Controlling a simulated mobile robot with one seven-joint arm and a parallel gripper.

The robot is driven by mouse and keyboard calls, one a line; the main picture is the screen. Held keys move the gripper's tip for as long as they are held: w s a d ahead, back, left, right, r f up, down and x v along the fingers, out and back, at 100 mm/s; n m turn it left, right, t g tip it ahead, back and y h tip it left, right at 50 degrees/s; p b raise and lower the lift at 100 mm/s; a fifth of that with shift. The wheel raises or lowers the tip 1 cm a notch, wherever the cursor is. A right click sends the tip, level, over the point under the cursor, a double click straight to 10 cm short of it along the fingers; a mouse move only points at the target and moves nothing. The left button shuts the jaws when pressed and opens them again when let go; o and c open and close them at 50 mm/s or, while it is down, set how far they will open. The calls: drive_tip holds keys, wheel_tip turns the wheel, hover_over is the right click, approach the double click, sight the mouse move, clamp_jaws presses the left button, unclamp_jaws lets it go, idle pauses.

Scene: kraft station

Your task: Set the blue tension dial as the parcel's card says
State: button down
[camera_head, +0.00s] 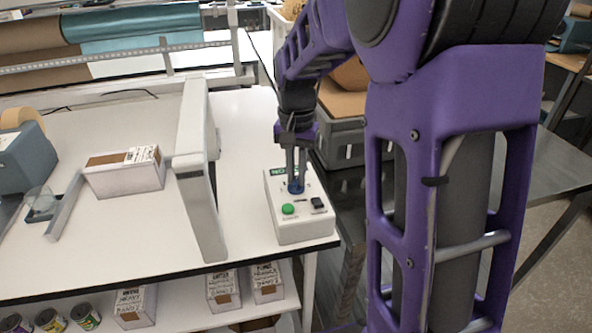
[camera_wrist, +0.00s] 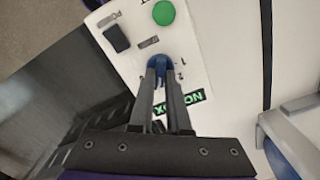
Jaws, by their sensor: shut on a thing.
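The blue tension dial (camera_head: 295,187) sits on top of a white control box (camera_head: 305,228) at the right end of the white table. My gripper (camera_head: 296,178) points down at the dial, and its fingers are shut on it. In the wrist view the dial (camera_wrist: 157,63) shows between my fingertips (camera_wrist: 160,72), with the numbers 1 and 2 beside it; other marks are hidden. The parcel (camera_head: 125,172) is a white and brown box at the left of the table. Its card (camera_head: 142,154) has print too small to read.
A green button (camera_head: 288,209) and a black switch (camera_head: 317,203) sit close to the dial. A tall white arch (camera_head: 196,170) stands between parcel and control box. A tape roll (camera_head: 15,117) is at far left. Small labelled boxes (camera_head: 222,290) and cans stand on the shelf below.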

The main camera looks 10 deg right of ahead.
sight(297, 179)
drive_tip(key=shift+m, duration=0.8)
drive_tip(key=c, duration=0.9)
unclamp_jaws()
wheel_tip(297, 179, up, 18)
drive_tip(key=shift+f, duration=0.25)
